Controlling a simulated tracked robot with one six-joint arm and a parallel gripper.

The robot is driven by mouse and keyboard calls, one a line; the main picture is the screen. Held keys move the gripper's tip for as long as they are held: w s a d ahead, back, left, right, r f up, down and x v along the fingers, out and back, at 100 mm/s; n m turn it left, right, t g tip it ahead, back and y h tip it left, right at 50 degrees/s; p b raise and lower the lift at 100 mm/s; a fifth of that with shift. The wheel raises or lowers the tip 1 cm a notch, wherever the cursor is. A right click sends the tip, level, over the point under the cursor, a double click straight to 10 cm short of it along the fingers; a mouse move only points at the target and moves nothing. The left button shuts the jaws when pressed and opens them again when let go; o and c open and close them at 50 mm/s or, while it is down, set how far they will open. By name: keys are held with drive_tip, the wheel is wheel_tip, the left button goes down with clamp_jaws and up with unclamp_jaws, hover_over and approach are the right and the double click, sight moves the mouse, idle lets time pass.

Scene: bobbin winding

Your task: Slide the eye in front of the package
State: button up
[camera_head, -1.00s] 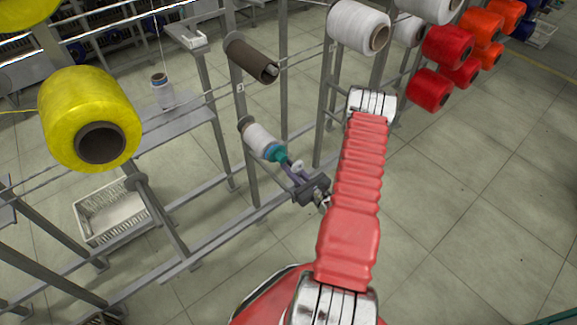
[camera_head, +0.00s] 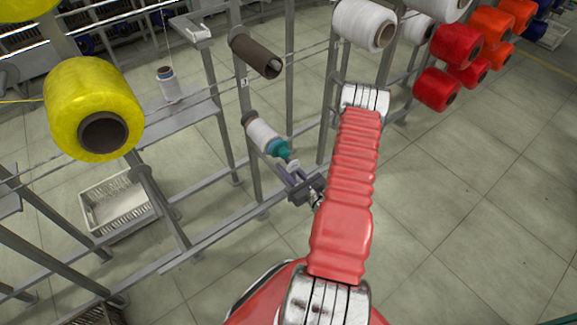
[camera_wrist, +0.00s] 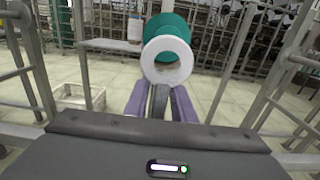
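A white package (camera_head: 262,134) with a teal end (camera_head: 278,149) sits tilted on the creel frame. A small white ring-like piece (camera_head: 293,163) lies between that end and my gripper (camera_head: 288,172); I cannot be sure it is the eye. In the wrist view a white ring (camera_wrist: 151,64) with a round hole faces me, with a teal body (camera_wrist: 167,24) behind it. My gripper's two purple fingers (camera_wrist: 158,92) point at the ring and overlap its lower edge. A dark strip lies between them; whether they grip something is unclear.
Grey creel posts and rails stand around the package. A brown empty tube (camera_head: 254,52) is above it, a yellow package (camera_head: 68,108) to the left, and white and red (camera_head: 437,88) packages to the right. A white crate (camera_head: 118,226) is on the floor. The floor at right is clear.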

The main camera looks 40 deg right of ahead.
drive_tip(key=shift+o, duration=0.9)
drive_tip(key=s+a, duration=0.1)
drive_tip(key=s, duration=1.2)
drive_tip(key=shift+s+a, duration=0.35)
